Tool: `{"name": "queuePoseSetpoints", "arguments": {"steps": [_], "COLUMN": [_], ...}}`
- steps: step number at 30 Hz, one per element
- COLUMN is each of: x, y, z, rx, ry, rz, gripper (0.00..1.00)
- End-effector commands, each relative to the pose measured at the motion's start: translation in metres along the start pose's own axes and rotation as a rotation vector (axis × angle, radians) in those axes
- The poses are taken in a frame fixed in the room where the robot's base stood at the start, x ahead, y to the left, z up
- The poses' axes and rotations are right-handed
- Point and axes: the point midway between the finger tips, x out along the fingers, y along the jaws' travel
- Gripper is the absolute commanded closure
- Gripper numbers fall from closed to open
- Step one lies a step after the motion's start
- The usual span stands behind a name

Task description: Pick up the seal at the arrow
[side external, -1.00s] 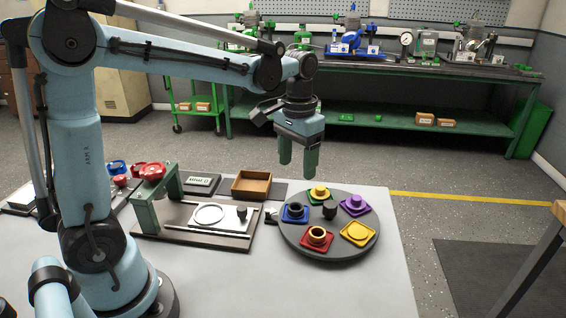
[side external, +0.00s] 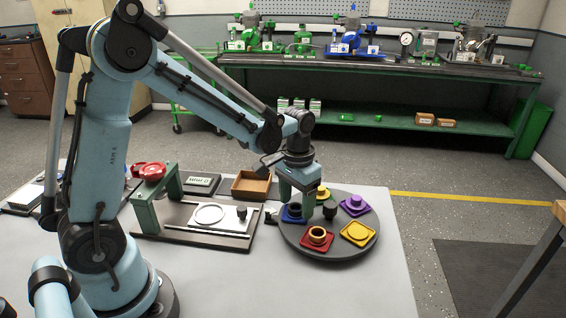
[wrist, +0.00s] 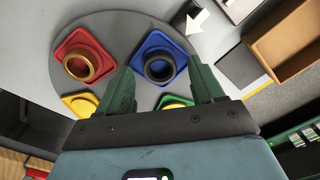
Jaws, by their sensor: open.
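A dark round seal (wrist: 160,67) sits on a blue square pad (wrist: 149,42) on the grey turntable (side external: 335,257). A white arrow (wrist: 197,20) shows near the blue pad's corner at the top of the wrist view. My gripper (wrist: 161,75) is open and empty. Its green fingers lie left and right of the dark seal in the wrist view. In the side view, my gripper (side external: 296,208) is low over the blue pad (side external: 292,218) and partly hides it. I cannot tell whether the fingers are level with the seal.
A red pad with a copper-coloured ring (side external: 317,236), a yellow pad (side external: 357,233) and a purple pad (side external: 354,206) share the turntable with a green pad and a dark centre post (side external: 330,210). A fixture plate (side external: 190,226) and a brown tray (side external: 252,186) stand left.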

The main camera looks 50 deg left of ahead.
Motion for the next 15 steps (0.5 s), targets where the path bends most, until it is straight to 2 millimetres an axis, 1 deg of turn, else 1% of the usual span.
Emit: {"name": "queuePoseSetpoints", "arguments": {"steps": [8,11,15], "x": [0.0027,0.0026,0.0025], "y": [-0.0002,-0.0002,-0.0002], "z": [0.0000,0.0000,0.0000], "rx": [0.000,0.000,0.000], "ry": [0.000,0.000,0.000], "rz": [0.000,0.000,0.000], "gripper": [0.33,0.47,0.68]}}
